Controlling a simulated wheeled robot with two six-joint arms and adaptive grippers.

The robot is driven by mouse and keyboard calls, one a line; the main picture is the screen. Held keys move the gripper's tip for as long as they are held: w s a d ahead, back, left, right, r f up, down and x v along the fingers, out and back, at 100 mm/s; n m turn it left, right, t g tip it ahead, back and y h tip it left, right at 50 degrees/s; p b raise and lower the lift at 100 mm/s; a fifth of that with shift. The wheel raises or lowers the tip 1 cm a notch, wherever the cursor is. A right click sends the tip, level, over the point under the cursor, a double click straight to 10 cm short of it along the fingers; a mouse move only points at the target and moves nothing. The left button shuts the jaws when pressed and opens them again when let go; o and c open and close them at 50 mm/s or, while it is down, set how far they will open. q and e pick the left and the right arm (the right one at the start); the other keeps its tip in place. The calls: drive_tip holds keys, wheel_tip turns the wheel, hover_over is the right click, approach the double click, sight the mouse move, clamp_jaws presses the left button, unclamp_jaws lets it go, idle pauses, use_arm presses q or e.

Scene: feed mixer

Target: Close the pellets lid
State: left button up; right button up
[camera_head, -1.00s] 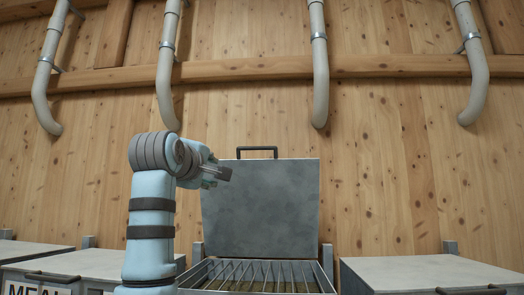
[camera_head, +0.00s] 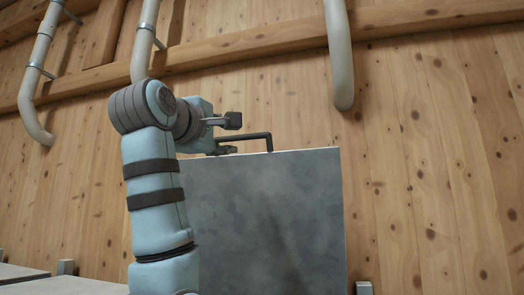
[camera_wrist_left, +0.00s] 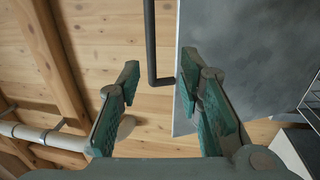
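The open lid (camera_head: 270,220) is a grey metal panel standing upright, with no label in view. A dark bar handle (camera_head: 258,136) rises from its top edge. My left gripper (camera_head: 229,135) is at the handle's left part in the head view, one finger above the bar and one below. In the left wrist view, the fingers (camera_wrist_left: 160,72) are spread, and the dark handle (camera_wrist_left: 151,40) reaches into the gap between their tips, with the lid (camera_wrist_left: 240,50) to the right. I see no firm contact. My left arm hides the lid's left edge. My right gripper is out of view.
Closed grey bin tops (camera_head: 70,287) lie at the lower left. A bracket (camera_head: 363,288) stands at the lower right of the lid. Pale pipes (camera_head: 339,60) hang on the wooden wall (camera_head: 430,170) behind. The air right of the lid is clear.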

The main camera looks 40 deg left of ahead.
sight(238, 138)
use_arm(q)
drive_tip(key=p+x, duration=0.2)
drive_tip(key=x, duration=0.2)
drive_tip(key=p+x, duration=0.3)
drive_tip(key=x, duration=0.1)
drive_tip(key=r+p+x, duration=0.1)
drive_tip(key=p+x, duration=0.2)
drive_tip(key=x, duration=0.1)
drive_tip(key=shift+a+r, duration=0.1)
drive_tip(key=shift+a, duration=0.25)
drive_tip(key=shift+w+a+p, duration=0.1)
drive_tip(key=shift+w+p, duration=0.25)
drive_tip(key=shift+w, duration=0.05)
drive_tip(key=shift+s, duration=0.7)
drive_tip(key=shift+c, duration=0.4)
drive_tip(key=shift+s, duration=0.1)
drive_tip(key=c, duration=0.6)
drive_tip(key=shift+w, duration=0.25)
clamp_jaws()
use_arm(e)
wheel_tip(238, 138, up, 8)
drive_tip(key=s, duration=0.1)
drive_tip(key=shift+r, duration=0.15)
